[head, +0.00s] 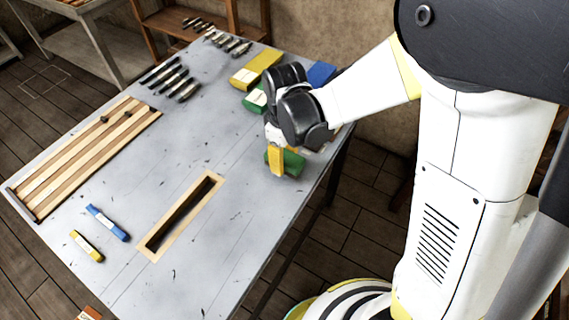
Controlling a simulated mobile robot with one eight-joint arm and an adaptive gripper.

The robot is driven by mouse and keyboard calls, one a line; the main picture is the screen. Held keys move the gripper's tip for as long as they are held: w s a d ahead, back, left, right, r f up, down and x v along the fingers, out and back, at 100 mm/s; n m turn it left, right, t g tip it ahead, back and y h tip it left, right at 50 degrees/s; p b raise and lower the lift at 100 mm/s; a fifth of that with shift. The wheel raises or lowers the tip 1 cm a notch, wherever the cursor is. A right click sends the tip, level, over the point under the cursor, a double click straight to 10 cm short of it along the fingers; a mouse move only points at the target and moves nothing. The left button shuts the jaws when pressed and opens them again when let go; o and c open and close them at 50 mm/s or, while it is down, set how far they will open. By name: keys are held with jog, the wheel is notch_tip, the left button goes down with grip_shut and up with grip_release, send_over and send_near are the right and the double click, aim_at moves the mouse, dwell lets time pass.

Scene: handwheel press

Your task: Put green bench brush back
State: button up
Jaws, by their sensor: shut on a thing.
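My gripper (277,160) is low over the right edge of the grey table, at the end of my white and black arm. It is shut on a green thing (292,162), which looks like the green bench brush. Only part of the green thing shows, beside the yellow finger area. The gripper hides the rest of it. I cannot tell whether it touches the tabletop. A blue brush-like piece (107,222) and a yellow one (87,246) lie at the table's near left.
A wood-framed slot (155,246) is in the near middle of the table (215,135). A slatted wooden rack (85,155) lies left. Dark-handled tools (172,80) lie behind. Yellow (262,64), green (254,101) and blue (321,73) blocks stand at the far right. The table's middle is clear.

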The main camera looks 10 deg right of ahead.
jog(key=shift+f, duration=1.05)
jog(key=shift+f+b, duration=0.1)
jog(key=shift+b, duration=0.2)
jog(key=shift+f, duration=0.2)
jog(key=o, duration=1.3)
jog(key=shift+r, duration=0.1)
jog(key=shift+r, duration=0.15)
